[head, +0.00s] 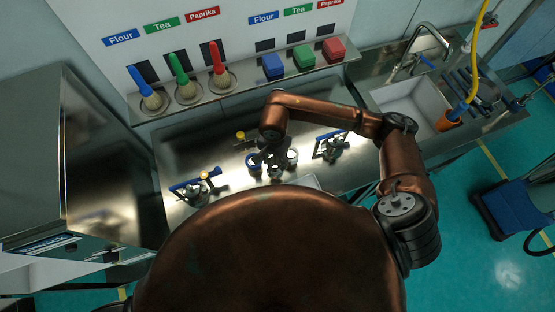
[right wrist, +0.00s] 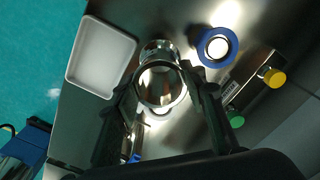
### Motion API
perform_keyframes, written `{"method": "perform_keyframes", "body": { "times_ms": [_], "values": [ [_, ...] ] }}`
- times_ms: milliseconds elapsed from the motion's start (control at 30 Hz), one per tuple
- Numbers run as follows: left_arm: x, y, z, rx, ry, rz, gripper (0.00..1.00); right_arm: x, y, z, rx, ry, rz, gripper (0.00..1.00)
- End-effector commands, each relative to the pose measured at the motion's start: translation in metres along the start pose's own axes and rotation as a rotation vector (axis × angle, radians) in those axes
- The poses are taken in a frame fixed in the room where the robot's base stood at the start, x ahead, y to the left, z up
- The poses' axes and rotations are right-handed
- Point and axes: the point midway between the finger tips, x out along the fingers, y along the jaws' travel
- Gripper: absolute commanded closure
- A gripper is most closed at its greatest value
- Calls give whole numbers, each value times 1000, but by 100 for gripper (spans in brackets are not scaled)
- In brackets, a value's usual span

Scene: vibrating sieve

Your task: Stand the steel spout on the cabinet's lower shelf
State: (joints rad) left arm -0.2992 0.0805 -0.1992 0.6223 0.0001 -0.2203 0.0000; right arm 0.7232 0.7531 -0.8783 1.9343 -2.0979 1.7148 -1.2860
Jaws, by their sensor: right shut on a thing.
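The steel spout (right wrist: 160,85) is a shiny round metal piece, seen nearly end-on between the fingers of my right gripper (right wrist: 158,80) in the right wrist view. The right gripper (head: 271,156) is shut on it, over the middle of the steel table. In the head view the gripper largely hides the spout, and I cannot tell whether it touches the table. A steel cabinet-like box (head: 100,165) stands at the left; its lower shelf is not clearly visible. My left gripper is not in view.
A blue-rimmed ring (right wrist: 217,46) lies close beside the spout. A white tray (right wrist: 100,57) is at the table edge. Blue-handled steel fittings (head: 197,187) (head: 331,146) stand either side. Brushes (head: 183,82) and coloured blocks (head: 303,56) line the back shelf; a sink (head: 412,104) is right.

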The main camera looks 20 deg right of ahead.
Motion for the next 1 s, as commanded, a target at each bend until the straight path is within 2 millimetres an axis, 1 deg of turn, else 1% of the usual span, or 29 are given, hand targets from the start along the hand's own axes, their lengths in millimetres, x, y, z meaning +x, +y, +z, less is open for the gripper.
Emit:
{"method": "perform_keyframes", "body": {
  "times_ms": [33, 133, 267, 333, 400, 533, 633, 833, 967, 1000],
  "values": [
    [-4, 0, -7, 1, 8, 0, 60, 5, 1, -6, 4, -1, 2, 94],
    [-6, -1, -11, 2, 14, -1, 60, 13, 0, -12, 2, 0, 0, 94],
    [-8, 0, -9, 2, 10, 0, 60, 21, 0, -18, 2, 0, 0, 94],
    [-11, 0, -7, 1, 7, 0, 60, 28, 1, -24, 4, -1, 1, 94],
    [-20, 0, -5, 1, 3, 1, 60, 37, 1, -22, 3, -5, 2, 94],
    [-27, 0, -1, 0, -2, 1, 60, 52, 0, -23, 1, -2, -1, 94],
    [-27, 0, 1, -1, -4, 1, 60, 57, 0, -23, 0, 0, -2, 94],
    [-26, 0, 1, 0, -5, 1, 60, 58, 0, -24, -1, 1, -2, 94],
    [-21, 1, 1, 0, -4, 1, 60, 61, 0, -24, -1, 1, -2, 94],
    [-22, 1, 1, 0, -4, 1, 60, 61, 0, -23, -1, 1, -1, 60]
  ]
}}
